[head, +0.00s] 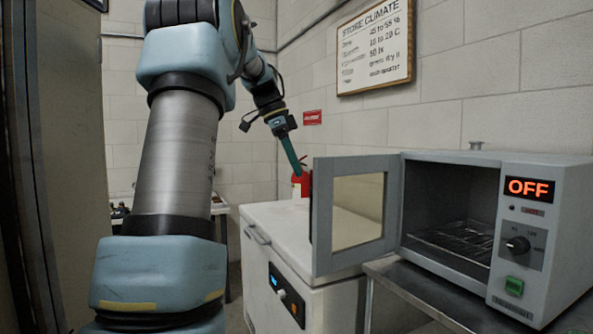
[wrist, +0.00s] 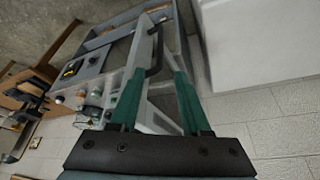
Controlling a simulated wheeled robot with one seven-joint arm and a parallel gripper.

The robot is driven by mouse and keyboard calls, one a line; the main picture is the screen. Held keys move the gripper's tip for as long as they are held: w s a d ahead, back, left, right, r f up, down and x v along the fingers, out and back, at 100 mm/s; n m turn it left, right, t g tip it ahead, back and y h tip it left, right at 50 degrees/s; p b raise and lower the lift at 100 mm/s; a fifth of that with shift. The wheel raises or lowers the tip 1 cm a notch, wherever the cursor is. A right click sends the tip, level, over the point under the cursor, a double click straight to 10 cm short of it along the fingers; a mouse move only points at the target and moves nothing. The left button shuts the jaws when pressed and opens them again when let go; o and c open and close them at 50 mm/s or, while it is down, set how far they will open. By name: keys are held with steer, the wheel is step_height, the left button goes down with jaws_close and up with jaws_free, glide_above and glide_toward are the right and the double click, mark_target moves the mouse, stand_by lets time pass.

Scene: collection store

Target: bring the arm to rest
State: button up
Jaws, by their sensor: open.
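My arm reaches up and away over the white chest unit in the head view. My gripper (head: 297,168) hangs at its end with the green fingers pointing down and to the right. In the wrist view the two green fingers of my gripper (wrist: 155,80) stand apart with nothing held between them. A grey metal frame with a black handle (wrist: 155,52) shows beyond and between the fingers, and I cannot tell its distance.
A grey oven (head: 455,215) with an "OFF" display has its door (head: 355,215) swung open toward the white chest unit (head: 275,225). A red object (head: 304,187) appears behind my fingertips. A framed sign (head: 375,45) hangs on the wall. A dark panel (head: 60,170) stands at left.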

steer(key=s+a+f+n+y, duration=0.2)
steer(key=s+a+f+n, duration=0.1)
steer(key=s+f+n, duration=0.5)
steer(key=s+a+f+n+t+y+p, duration=0.1)
steer(key=s+a+f+n+y, duration=0.1)
steer(key=s+f+n, duration=0.7)
steer(key=s+a+f, duration=0.1)
steer(key=s+f, duration=0.4)
steer(key=f, duration=0.4)
steer(key=shift+s+a+f+t, duration=0.15)
steer(key=shift+s+f+t, duration=0.15)
steer(key=shift+s+f, duration=0.1)
